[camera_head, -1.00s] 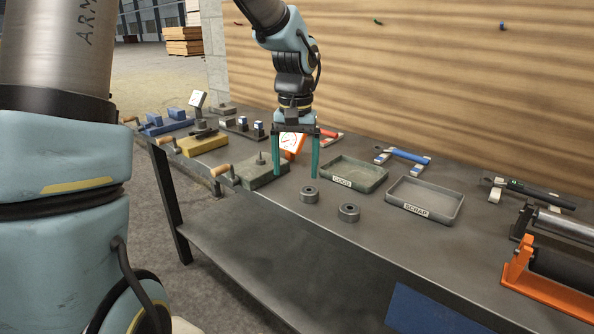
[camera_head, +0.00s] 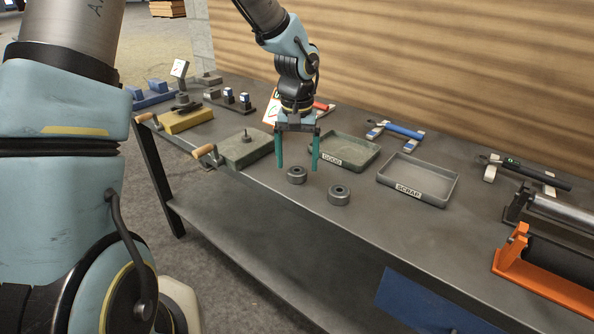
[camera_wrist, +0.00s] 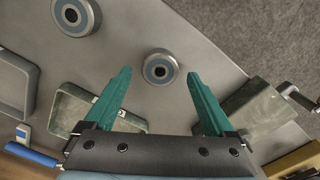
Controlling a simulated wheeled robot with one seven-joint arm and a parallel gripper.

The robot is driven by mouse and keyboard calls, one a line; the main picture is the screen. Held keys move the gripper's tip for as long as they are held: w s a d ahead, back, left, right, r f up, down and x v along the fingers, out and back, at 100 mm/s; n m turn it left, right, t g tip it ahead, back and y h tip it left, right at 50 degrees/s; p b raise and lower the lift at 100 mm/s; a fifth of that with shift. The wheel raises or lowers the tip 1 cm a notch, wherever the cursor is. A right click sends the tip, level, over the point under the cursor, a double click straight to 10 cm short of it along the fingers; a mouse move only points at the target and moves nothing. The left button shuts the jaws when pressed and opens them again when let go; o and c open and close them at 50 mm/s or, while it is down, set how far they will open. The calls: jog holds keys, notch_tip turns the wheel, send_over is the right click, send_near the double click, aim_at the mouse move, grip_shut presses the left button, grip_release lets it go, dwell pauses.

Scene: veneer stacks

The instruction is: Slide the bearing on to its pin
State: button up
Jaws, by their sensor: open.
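Two grey ring-shaped bearings lie flat on the bench. One bearing (camera_head: 296,175) is just below my gripper, and the other bearing (camera_head: 339,195) is to its right and nearer the front edge. In the wrist view the first bearing (camera_wrist: 160,67) is ahead of and between the fingertips, and the second bearing (camera_wrist: 75,16) is at the top left. My gripper (camera_head: 298,167) is open and empty, its green fingers pointing down above the bench. An upright pin (camera_head: 246,137) stands on a grey-green block (camera_head: 240,152) left of my gripper.
The GOOD tray (camera_head: 322,157) is behind and right of the fingers, with the SCRAP tray (camera_head: 445,200) farther right. A yellow block (camera_head: 187,121) and wooden-handled tools lie at left. An orange roller stand (camera_head: 520,255) is at front right. Bare bench surrounds the bearings.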

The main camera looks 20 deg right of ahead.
jog(key=shift+f, duration=1.15)
grip_shut()
